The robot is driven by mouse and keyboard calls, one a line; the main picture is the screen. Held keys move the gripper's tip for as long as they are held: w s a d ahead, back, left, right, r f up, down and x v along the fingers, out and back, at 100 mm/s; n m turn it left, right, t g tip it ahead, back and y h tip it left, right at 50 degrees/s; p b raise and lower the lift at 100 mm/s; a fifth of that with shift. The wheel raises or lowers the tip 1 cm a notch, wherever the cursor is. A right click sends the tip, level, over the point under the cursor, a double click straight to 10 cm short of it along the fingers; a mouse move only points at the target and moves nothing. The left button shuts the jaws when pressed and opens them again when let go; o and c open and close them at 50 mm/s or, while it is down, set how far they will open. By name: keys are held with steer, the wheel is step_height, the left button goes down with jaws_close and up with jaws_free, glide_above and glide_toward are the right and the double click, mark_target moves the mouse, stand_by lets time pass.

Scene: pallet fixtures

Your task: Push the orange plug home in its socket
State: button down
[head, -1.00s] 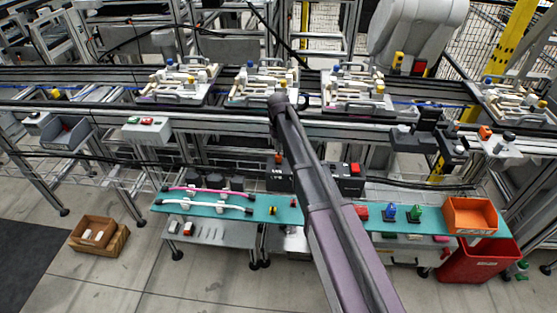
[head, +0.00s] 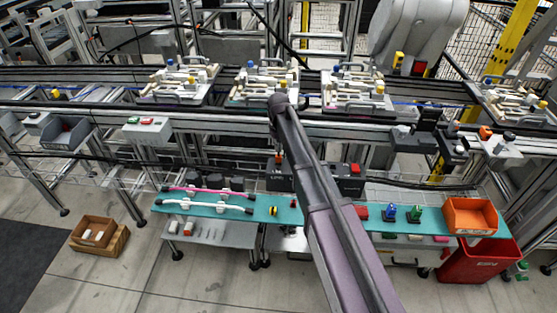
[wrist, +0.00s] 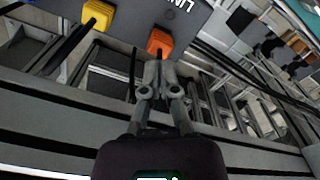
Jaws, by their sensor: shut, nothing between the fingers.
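The orange plug (wrist: 160,41) sits at the edge of a dark grey box face with white lettering in the wrist view. It also shows small in the head view (head: 279,158), beside my arm. My gripper (wrist: 158,66) is shut and empty, its fingertips right at the near side of the orange plug. I cannot tell whether they touch it. The socket is hidden behind the plug, so how deep the plug sits is not visible. In the head view my arm hides most of the gripper.
A yellow plug (wrist: 98,15) sits left of the orange one on the same box. In the head view, a teal shelf (head: 330,213) holds cables and small parts, with an orange bin (head: 470,214) at its right. Pallet fixtures (head: 178,82) stand on the conveyor behind.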

mark_target(279, 156)
steer(key=shift+f+b, duration=1.35)
steer(key=shift+r, duration=0.2)
steer(key=shift+r+p, duration=3.4)
steer(key=shift+p, duration=0.2)
steer(key=s+d+r+m+p, duration=0.2)
steer(key=s+d, duration=0.9)
steer(key=s, duration=0.2)
steer(key=s+d+r+m+p, duration=0.2)
steer(key=s+d+m, duration=0.1)
steer(key=s+d, duration=0.8)
steer(key=shift+s+d+r+m+p, duration=0.3)
steer(key=shift+s+d, duration=0.1)
steer(key=shift+s, duration=0.55)
steer(key=shift+a, duration=0.1)
